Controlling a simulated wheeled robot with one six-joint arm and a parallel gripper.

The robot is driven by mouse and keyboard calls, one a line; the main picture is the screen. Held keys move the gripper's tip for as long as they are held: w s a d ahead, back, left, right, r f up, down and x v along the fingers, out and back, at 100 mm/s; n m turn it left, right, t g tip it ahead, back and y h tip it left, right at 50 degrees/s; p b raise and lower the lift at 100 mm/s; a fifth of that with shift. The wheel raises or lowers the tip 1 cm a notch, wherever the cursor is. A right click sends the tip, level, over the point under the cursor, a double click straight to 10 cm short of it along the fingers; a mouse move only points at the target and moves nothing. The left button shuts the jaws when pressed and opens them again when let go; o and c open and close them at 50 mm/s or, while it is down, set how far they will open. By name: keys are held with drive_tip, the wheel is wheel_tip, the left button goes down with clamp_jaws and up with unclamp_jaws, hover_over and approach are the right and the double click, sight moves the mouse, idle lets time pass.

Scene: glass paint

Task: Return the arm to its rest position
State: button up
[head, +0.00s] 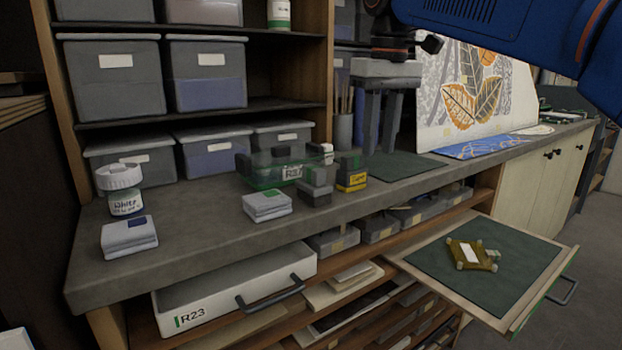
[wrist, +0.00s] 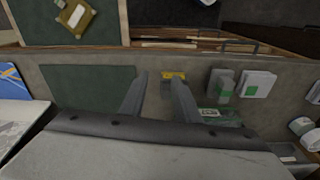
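My gripper (head: 381,140) hangs above the back of the grey worktop, fingers pointing down. Its two fingers are apart with nothing between them. In the wrist view my gripper (wrist: 158,82) also shows open and empty. Below it lies a dark green mat (head: 405,166) on the worktop. My blue arm reaches in from the upper right of the head view. A small yellow-fronted block (head: 352,180) stands on the worktop left of the mat, apart from the fingers.
A green-tinted clear tray (head: 262,178), grey blocks (head: 316,187) and a white-lidded jar (head: 122,190) stand on the worktop. A patterned panel (head: 476,95) leans at the right. A pulled-out drawer board (head: 450,262) holds a brown-yellow piece (head: 472,254). Shelves with grey bins (head: 112,80) rise behind.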

drive_tip(key=s+d+f+m+t, duration=0.1)
drive_tip(key=s+d+f, duration=0.4)
drive_tip(key=f, duration=0.6)
drive_tip(key=s+d+f+m+t, duration=0.1)
drive_tip(key=s+d+f+m, duration=0.1)
drive_tip(key=s+d+f, duration=0.3)
drive_tip(key=s+d+f+m+t, duration=0.1)
drive_tip(key=s+d+f, duration=0.4)
drive_tip(key=s+f, duration=0.7)
wheel_tip(320, 180, down, 6)
drive_tip(key=shift+d+m+t, duration=0.4)
drive_tip(key=shift+m, duration=0.3)
